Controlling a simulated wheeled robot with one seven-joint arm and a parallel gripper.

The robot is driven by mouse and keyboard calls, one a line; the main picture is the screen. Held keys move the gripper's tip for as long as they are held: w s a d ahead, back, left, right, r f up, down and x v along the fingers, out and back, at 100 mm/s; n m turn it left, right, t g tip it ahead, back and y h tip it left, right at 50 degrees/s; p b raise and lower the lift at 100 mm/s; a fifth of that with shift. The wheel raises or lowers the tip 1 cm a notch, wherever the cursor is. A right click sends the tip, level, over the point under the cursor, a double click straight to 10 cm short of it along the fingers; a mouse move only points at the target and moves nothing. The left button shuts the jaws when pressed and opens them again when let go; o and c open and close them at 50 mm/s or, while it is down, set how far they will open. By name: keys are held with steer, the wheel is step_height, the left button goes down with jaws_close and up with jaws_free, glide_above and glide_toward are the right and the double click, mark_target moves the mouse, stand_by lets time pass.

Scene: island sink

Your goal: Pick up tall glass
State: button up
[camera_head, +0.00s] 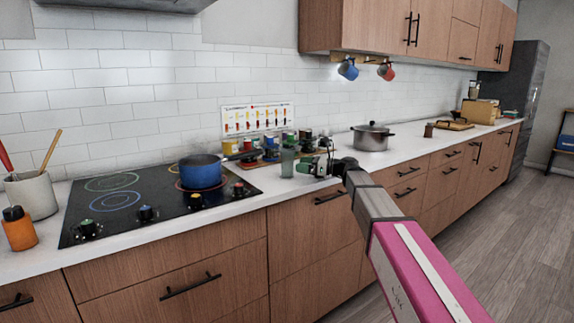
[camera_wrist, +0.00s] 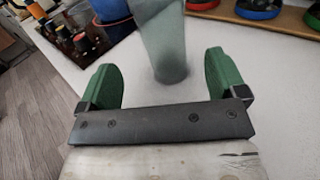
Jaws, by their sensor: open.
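The tall glass (camera_head: 287,161) is greenish grey and see-through. It stands upright on the white counter, just right of the stove. In the wrist view the tall glass (camera_wrist: 162,42) stands just beyond and between my two green fingers, with its top cut off by the picture's edge. My gripper (camera_wrist: 165,80) is open and empty, with a finger on each side of the glass's line and gaps to both. In the head view my gripper (camera_head: 306,165) is at the right of the glass, close to it.
A blue pot (camera_head: 201,172) sits on the black stove (camera_head: 115,207), left of the glass. Several small coloured jars (camera_head: 270,147) stand behind the glass. A steel pot (camera_head: 372,137) stands farther right on the counter (camera_head: 410,146). The counter in front of the glass is clear.

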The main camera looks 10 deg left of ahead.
mark_target(288, 160)
steer(key=a, duration=0.6)
steer(key=shift+w+a+r, duration=0.25)
steer(key=shift+r, duration=0.15)
steer(key=c, duration=1.1)
